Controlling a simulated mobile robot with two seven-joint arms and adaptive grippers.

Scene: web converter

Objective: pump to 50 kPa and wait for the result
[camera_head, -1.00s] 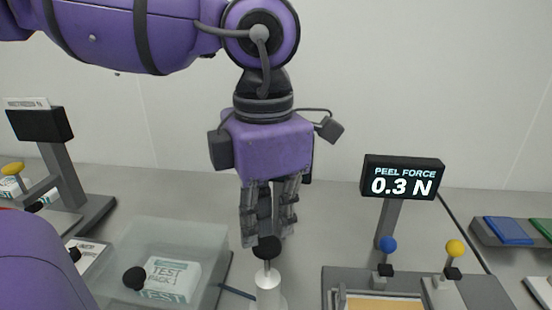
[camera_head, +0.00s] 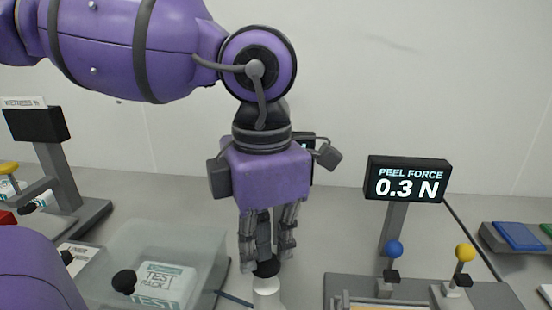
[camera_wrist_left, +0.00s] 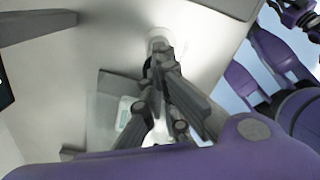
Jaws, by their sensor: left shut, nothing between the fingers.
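My left gripper (camera_head: 266,262) is shut and empty, pointing down with its fingertips at the black knob of the pump (camera_head: 268,268). The pump's white body (camera_head: 266,285) shows just below the knob, and almost no rod shows between them. In the left wrist view, the shut fingers (camera_wrist_left: 158,58) reach toward the white pump (camera_wrist_left: 158,34). A clear box (camera_head: 205,240) with a black knob holds a white test pack (camera_head: 165,282) left of the pump. A dark display (camera_head: 306,145) stands behind my gripper; its reading is mostly hidden. My right gripper is not in view.
A peel force display (camera_head: 407,180) reading 0.3 N stands to the right, above a station with a blue knob (camera_head: 394,249) and a yellow knob (camera_head: 464,253). Blue and green pads (camera_head: 520,236) lie far right.

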